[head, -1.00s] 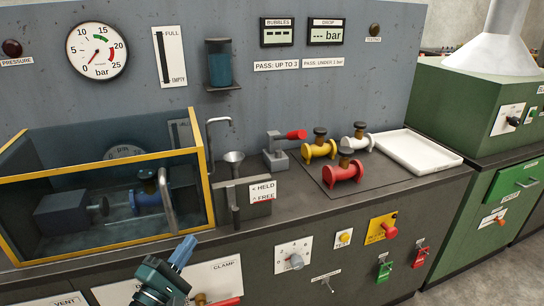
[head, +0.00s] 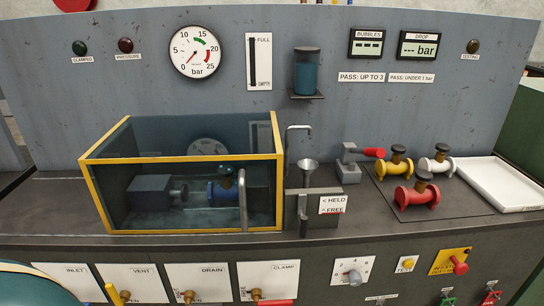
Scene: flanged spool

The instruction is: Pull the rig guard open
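The rig guard (head: 182,157) is a clear box with a yellow frame on the bench, left of centre in the head view. Its front panel stands in place, and a grey upright bar handle (head: 243,200) shows near its right end. Through the panel I see a blue flanged spool (head: 224,191) beside a dark grey clamp block (head: 150,190). Neither of my grippers is in view. Nothing is seen touching the guard.
A funnel (head: 308,172) and a held/free sign (head: 332,205) stand right of the guard. Yellow, white and red spools (head: 417,195) and a white tray (head: 497,184) are further right. Valve panels (head: 206,283) line the bench front below.

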